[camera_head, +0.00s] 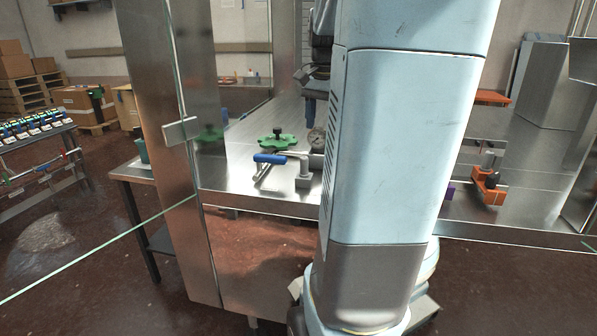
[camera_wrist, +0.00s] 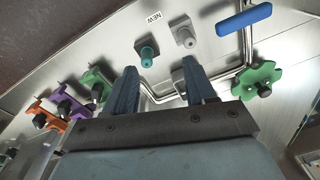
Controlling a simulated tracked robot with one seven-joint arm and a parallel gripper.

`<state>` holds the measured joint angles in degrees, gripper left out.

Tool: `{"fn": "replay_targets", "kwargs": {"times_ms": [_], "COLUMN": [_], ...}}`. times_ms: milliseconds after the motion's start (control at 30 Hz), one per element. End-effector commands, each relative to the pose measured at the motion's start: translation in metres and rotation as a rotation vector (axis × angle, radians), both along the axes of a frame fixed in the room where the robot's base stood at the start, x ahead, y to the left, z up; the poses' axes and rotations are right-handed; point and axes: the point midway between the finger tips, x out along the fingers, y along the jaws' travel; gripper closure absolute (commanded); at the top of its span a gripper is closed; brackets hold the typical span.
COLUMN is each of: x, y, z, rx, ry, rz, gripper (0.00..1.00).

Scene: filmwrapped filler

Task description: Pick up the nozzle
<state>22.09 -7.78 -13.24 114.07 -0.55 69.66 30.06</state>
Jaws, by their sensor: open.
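My gripper (camera_wrist: 160,77) is open in the wrist view, its two blue-grey fingers apart with nothing clearly held between them. Beyond the fingertips, on the metal surface, are a small teal-tipped piece (camera_wrist: 146,54) and a grey block with a round stub (camera_wrist: 184,36). I cannot tell for sure which of these is the nozzle. The teal piece lies just past the gap between the fingers, apart from them. In the head view my pale blue arm covers the middle of the bench, and neither piece can be made out there.
A green handwheel (camera_head: 278,141) and a blue-handled valve (camera_head: 270,158) with bent pipe stand on the steel bench (camera_head: 240,192). In the wrist view, green (camera_wrist: 97,82), purple (camera_wrist: 72,107) and orange (camera_wrist: 45,115) clamps lie left. A steel post (camera_head: 178,130) stands left.

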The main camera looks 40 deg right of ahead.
Motion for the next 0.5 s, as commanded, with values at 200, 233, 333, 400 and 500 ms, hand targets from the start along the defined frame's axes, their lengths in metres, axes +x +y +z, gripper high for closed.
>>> {"fn": "replay_targets", "kwargs": {"times_ms": [200,233,333,400,500], "x": [0.002,0.001,0.001,0.001,0.000], "y": [-0.047,-0.050,-0.055,-0.056,-0.055], "z": [-0.006,-0.007,-0.012,-0.019,-0.035], "rx": [0.022,0.024,0.027,0.027,0.028], "ry": [0.058,0.061,0.070,0.071,0.071], "rz": [-0.165,-0.177,-0.196,-0.199,-0.198], "gripper": [0.45,0.45,0.45,0.45,0.45]}}
